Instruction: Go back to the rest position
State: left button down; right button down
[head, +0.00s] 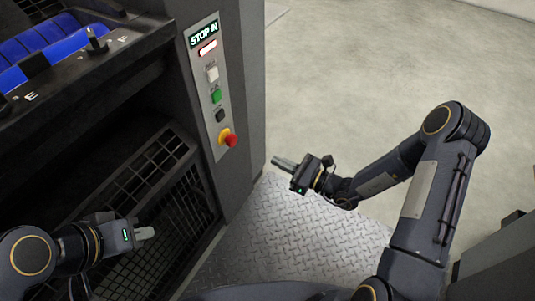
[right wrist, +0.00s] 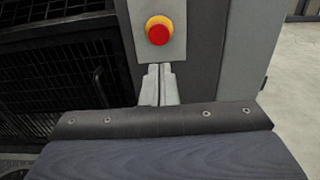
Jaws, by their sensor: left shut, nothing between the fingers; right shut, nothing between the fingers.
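My left gripper (head: 145,233) is at the lower left in the head view, in front of the machine's dark mesh guard. It is shut and empty. My right gripper (head: 284,163) is near the middle of the head view, to the right of the control panel's lower end and apart from it in that view. It is shut and empty, its fingers pointing left. In the right wrist view the closed fingers (right wrist: 158,85) show below the red emergency stop button (right wrist: 158,31), which has a yellow collar. I cannot tell the gap between them.
The machine's control panel (head: 213,85) has a lit "STOP IN" display and several buttons. A blue ink unit (head: 45,48) is at the upper left. The mesh guard (head: 150,190) lies below it. A metal tread plate (head: 290,240) covers the floor in front; open concrete floor (head: 370,60) lies to the right.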

jog(key=shift+s+d, duration=0.25)
jog(key=shift+d, duration=0.05)
dwell(0.4)
jog(key=s+r+n+g, duration=0.8)
jog(key=s+r+n, duration=0.4)
jog(key=r+n, duration=0.2)
jog(key=s+d+r+n+t+h, duration=0.3)
jog(key=s+d+n+h, duration=0.7)
jog(key=s, duration=0.3)
notch_tip(320, 180, up, 27)
jog(key=d+h+p, duration=0.1)
jog(key=p, duration=2.6)
jog(key=shift+s+m, duration=0.15)
jog(key=shift+m, duration=0.15)
jog(key=shift+f, duration=0.1)
